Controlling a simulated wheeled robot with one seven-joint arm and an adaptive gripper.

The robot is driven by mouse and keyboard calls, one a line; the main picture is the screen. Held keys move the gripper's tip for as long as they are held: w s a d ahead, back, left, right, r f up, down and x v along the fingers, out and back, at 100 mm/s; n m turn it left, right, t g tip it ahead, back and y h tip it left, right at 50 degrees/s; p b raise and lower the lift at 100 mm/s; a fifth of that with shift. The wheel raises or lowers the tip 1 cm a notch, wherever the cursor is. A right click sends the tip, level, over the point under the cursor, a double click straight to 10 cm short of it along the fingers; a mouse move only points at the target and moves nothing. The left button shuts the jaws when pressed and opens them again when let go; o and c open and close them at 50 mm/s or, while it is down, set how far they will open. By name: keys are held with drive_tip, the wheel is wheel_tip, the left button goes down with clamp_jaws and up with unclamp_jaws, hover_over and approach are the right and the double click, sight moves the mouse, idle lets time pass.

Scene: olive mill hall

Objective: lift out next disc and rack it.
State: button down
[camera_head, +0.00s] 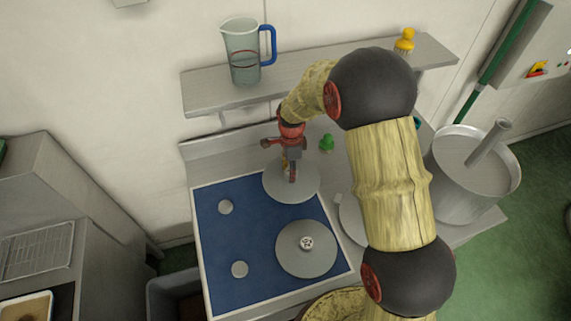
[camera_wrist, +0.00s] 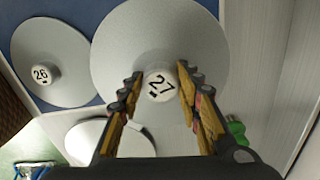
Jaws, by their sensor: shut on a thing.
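My gripper (camera_head: 291,172) points down at the back right of a blue mat (camera_head: 215,238) and is shut on the hub of a grey disc (camera_head: 277,190). In the wrist view the fingers (camera_wrist: 160,78) stand on either side of the white hub marked 27 (camera_wrist: 160,88) of that disc (camera_wrist: 200,35). I cannot tell whether the disc is clear of the mat. A second grey disc, marked 26 (camera_wrist: 38,50), lies flat at the mat's front right in the head view (camera_head: 300,265). A third pale disc (camera_head: 350,222) is partly hidden behind my arm; no rack is clearly identifiable.
Two small round grey pieces (camera_head: 226,207) sit on the mat's left side. A wall shelf (camera_head: 310,75) above holds a jug (camera_head: 243,55) and a yellow bottle (camera_head: 404,42). A small green object (camera_head: 326,143) stands near my gripper. A large steel pot (camera_head: 470,180) is at right.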

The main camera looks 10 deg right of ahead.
sight(285, 182)
drive_tip(key=a+m, duration=0.1)
drive_tip(key=m, duration=0.2)
drive_tip(key=shift+w+a+r+p, duration=0.15)
drive_tip(key=shift+a+r+p, duration=0.05)
drive_tip(key=shift+a+p, duration=0.2)
drive_tip(key=shift+f+b, duration=2.3)
drive_tip(key=shift+f, duration=1.55)
drive_tip(key=shift+f, duration=0.55)
drive_tip(key=c, duration=1.2)
unclamp_jaws()
drive_tip(key=shift+o, duration=0.2)
wheel_tip(285, 182, up, 12)
